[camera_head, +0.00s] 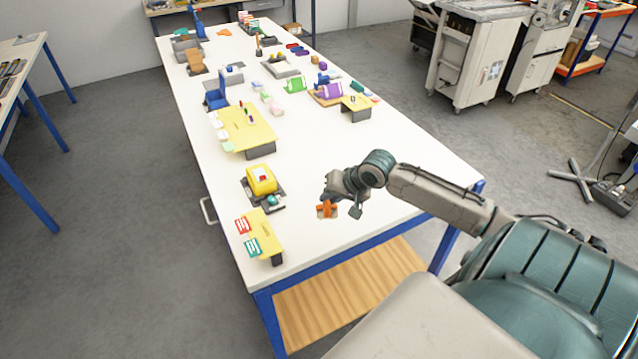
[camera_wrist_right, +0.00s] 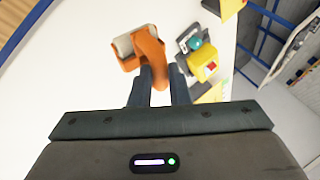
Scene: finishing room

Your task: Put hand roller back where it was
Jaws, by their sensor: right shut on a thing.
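The hand roller (camera_head: 327,210) has an orange handle and frame. In the right wrist view the hand roller (camera_wrist_right: 150,47) shows a pale grey cylinder on its left side. My right gripper (camera_head: 335,197) is at the near right part of the white table, directly over the roller. In the right wrist view the gripper (camera_wrist_right: 160,72) has its fingers on both sides of the orange handle, shut on it. I cannot tell whether the roller touches the tabletop. My left gripper is not in view.
On the white table (camera_head: 300,145), a yellow device (camera_head: 261,180) on a dark base stands left of the roller. A small yellow stand (camera_head: 262,230) with red and green cards is at the near left. A larger yellow stand (camera_head: 250,128) is farther back. The tabletop right of the gripper is clear.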

